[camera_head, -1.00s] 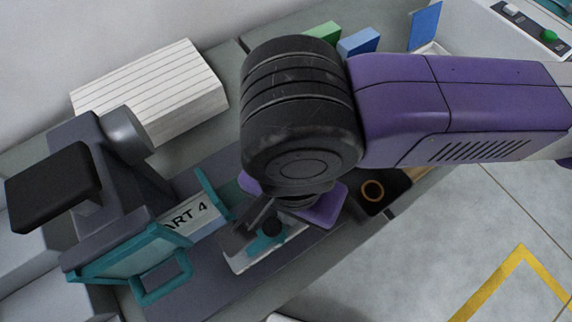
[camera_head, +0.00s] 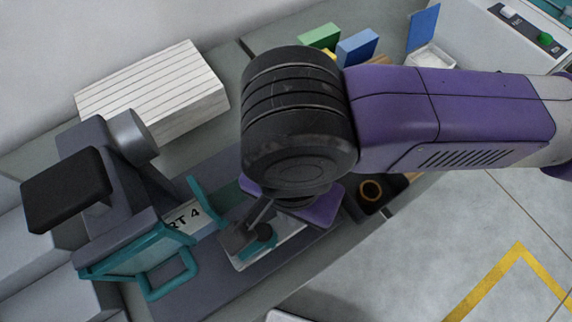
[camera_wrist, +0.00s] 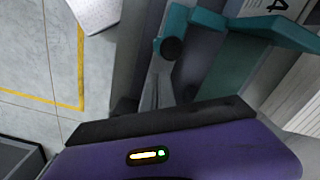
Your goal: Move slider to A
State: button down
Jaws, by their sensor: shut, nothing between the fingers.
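The slider is a teal piece with a round black knob (camera_head: 263,233) on a pale plate (camera_head: 284,249). In the wrist view the black knob (camera_wrist: 172,47) and its teal block show at top centre. My gripper (camera_head: 238,238) is shut and empty, low over the plate, at the knob's left in the head view. No letter A is legible. My gripper's body hides part of the plate.
A dark machine with a teal frame (camera_head: 140,250) and a "4" label (camera_head: 185,217) stands left of the plate. A black block with an orange ring (camera_head: 370,190) sits to the right. Open floor lies at lower right.

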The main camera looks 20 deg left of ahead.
notch_tip(320, 180, up, 7)
jog(key=p, duration=0.6)
jog(key=shift+f, duration=0.2)
